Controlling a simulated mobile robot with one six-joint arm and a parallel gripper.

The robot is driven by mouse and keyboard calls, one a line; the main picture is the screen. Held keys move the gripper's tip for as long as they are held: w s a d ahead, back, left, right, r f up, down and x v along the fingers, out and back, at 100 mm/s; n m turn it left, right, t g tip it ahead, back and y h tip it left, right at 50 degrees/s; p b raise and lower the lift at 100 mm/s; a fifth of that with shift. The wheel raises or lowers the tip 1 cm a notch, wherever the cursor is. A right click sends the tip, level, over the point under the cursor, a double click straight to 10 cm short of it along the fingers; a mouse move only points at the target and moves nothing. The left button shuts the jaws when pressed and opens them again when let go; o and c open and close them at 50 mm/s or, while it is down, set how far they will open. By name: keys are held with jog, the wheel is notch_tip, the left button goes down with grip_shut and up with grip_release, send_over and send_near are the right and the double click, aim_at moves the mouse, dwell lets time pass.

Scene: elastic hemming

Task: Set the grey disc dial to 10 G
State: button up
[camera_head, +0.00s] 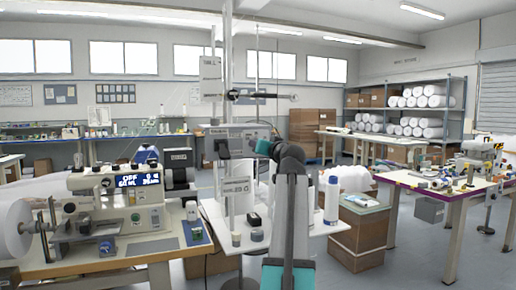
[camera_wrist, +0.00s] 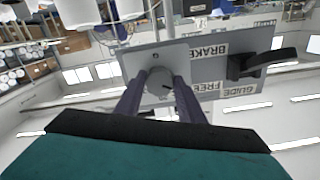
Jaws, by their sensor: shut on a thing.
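The grey disc dial (camera_wrist: 160,80) sits on a grey panel (camera_wrist: 205,60) in the wrist view, which shows the panel upside down. My gripper (camera_wrist: 163,84) has one dark finger on each side of the dial and is shut on it. A small dark mark shows on the disc; its setting cannot be read. In the head view my arm reaches to the grey panel (camera_head: 236,132) on the upright stand. The dial is too small or hidden to make out there.
A black lever (camera_wrist: 264,64) sticks out from the panel beside the dial, near labels reading BRAKE, FREE and GUIDE. In the head view a sewing machine (camera_head: 120,195) stands on the left table, and a purple-edged table (camera_head: 440,188) stands at the right.

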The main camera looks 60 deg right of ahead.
jog(key=o, duration=1)
jog(key=shift+r, duration=0.2)
jog(key=shift+o, duration=0.2)
jog(key=shift+f, duration=0.1)
jog(key=v, duration=1.3)
jog(key=shift+s+a+p, duration=0.3)
